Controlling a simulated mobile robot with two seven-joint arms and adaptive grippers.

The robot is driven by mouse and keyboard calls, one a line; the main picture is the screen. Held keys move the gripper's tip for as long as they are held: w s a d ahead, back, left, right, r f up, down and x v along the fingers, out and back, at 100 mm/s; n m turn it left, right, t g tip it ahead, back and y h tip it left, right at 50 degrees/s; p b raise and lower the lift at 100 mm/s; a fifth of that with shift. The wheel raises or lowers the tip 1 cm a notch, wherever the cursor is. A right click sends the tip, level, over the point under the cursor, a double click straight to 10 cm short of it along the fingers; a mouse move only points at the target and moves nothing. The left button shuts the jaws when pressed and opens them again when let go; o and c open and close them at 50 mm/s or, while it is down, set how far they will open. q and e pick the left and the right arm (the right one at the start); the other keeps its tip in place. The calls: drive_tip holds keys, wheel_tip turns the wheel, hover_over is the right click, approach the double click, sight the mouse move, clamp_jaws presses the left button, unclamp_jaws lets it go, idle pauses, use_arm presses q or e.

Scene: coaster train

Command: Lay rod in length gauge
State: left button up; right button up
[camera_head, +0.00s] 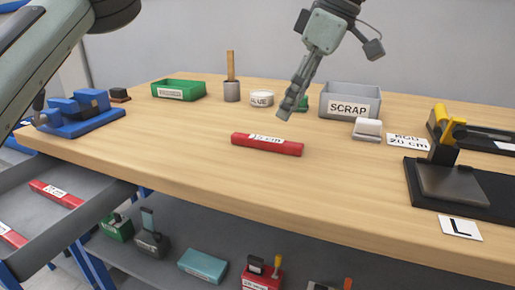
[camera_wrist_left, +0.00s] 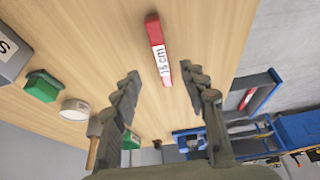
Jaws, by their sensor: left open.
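A red rod (camera_head: 285,148) with a white label, which seems to read 15 cm, lies flat on the middle of the wooden table. It also shows in the left wrist view (camera_wrist_left: 153,30), beyond the fingertips. My left gripper (camera_head: 289,108) is above and behind the rod in the head view, pointing down. In the left wrist view its fingers (camera_wrist_left: 162,76) are apart, with nothing between them. A black fixture (camera_head: 455,186) with a yellow lever stands at the right, behind a card marked L (camera_head: 460,229). I cannot tell for certain whether it is the length gauge.
A grey SCRAP bin (camera_head: 350,88), a white pad (camera_head: 367,129) and a 20 cm card (camera_head: 408,142) are behind right. Table around the rod is clear. Red rods (camera_head: 55,193) lie in a drawer.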

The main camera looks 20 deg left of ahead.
sight(272, 140)
use_arm(q)
drive_tip(key=shift+x, duration=3.95)
drive_tip(key=shift+s, duration=0.1)
drive_tip(key=shift+c, duration=0.2)
clamp_jaws()
